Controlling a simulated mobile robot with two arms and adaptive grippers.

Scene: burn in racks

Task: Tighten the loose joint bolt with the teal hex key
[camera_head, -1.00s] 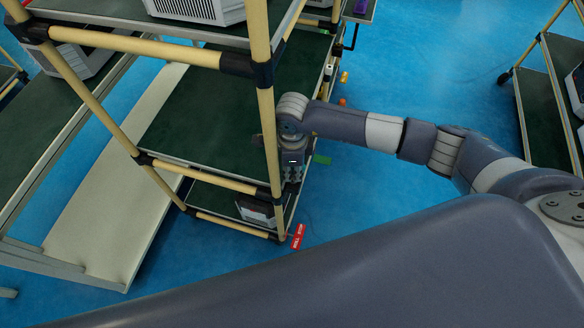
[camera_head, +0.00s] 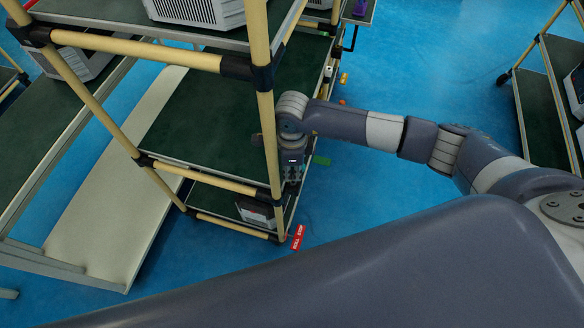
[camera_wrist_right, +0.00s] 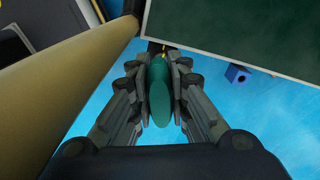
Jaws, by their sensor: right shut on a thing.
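My right gripper (camera_head: 291,180) points down beside the front upright of the rack, near its lower black joint (camera_head: 277,196). In the right wrist view my right gripper (camera_wrist_right: 160,68) is shut on the teal handle of the hex key (camera_wrist_right: 160,95). The handle lies between both fingers, along the gripper's axis. A dark part with a small yellow mark (camera_wrist_right: 162,49) shows just past the fingertips. The key's tip and the loose bolt cannot be made out, so I cannot tell whether they touch. My left gripper is not in view.
The rack's tan upright (camera_wrist_right: 70,95) runs close along the left of the gripper. A green shelf (camera_wrist_right: 235,30) lies at the upper right. A blue block (camera_wrist_right: 238,74) and open blue floor lie to the right.

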